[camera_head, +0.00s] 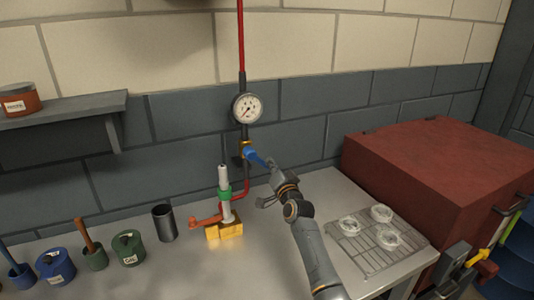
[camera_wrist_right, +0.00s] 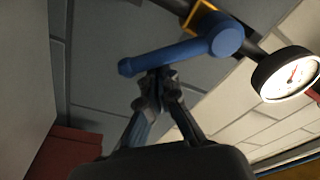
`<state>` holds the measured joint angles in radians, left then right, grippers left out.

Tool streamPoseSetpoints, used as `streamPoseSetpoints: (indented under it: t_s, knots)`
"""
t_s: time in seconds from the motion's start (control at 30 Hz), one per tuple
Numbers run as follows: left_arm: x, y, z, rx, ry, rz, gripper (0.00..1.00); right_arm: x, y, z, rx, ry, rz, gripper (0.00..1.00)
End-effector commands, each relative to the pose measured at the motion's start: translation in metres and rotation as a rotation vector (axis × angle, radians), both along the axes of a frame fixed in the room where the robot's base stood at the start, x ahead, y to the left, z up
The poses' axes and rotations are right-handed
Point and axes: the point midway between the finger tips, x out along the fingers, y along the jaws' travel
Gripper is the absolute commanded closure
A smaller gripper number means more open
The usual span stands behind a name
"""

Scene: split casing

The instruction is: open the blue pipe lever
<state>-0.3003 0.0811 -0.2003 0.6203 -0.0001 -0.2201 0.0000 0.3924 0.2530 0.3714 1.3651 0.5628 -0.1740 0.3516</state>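The blue pipe lever (camera_head: 255,157) is on the vertical pipe below the gauge and slants down to the right in the head view. In the right wrist view the blue lever (camera_wrist_right: 180,55) runs from its round hub at the upper right to its free end at the left. My right gripper (camera_head: 273,168) is at the lever's free end. In the right wrist view its fingertips (camera_wrist_right: 157,80) are drawn together, right against or just behind the handle, with nothing visible between them. I cannot tell whether they touch it. My left gripper is not in view.
A round gauge (camera_head: 247,108) sits above the lever. A green-ringed fixture (camera_head: 225,190) on a yellow block, a dark cup (camera_head: 164,222) and several pots stand left on the bench. A wire rack (camera_head: 362,248) with glass dishes and a red box (camera_head: 420,160) are right.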

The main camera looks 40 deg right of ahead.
Motion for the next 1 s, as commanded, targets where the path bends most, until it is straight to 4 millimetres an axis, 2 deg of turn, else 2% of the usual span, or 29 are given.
streamPoseSetpoints:
  t_s: [0.3, 0.6, 1.0]
  knots:
    - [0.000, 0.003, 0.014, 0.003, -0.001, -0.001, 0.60, 0.004, 0.009, -0.015, 0.297, -0.069, 0.002, 1.00]
    - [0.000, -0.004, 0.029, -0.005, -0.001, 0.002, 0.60, 0.008, 0.025, -0.026, 0.548, -0.129, 0.001, 1.00]
    - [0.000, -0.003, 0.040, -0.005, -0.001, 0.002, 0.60, 0.011, 0.038, -0.032, 0.747, -0.179, 0.002, 1.00]
